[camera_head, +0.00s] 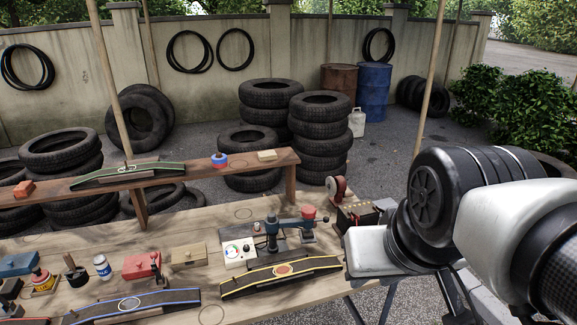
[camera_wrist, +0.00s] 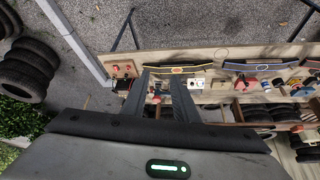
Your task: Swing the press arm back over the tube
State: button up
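The press (camera_head: 272,228) is a blue-grey post behind the yellow-edged tube. Its press arm (camera_head: 292,223) points right, roughly along the tube's back side and apart from the patch, with a red knob (camera_head: 308,212) near its end. The black tube (camera_head: 262,279) lies on a curved stand at the bench front with an orange round patch (camera_head: 283,268). In the wrist view, the tube (camera_wrist: 190,69) lies beyond my fingertips. My gripper (camera_wrist: 167,76) is open and empty above the bench; its fingers partly hide the press.
A blue-edged tube (camera_head: 130,304) lies front left. A raised plank shelf (camera_head: 190,169) runs behind. Bare bench remains around the wooden block (camera_head: 189,254).

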aim_at(308, 224)
jog(key=i+z, duration=0.65)
jog(key=j, duration=0.15)
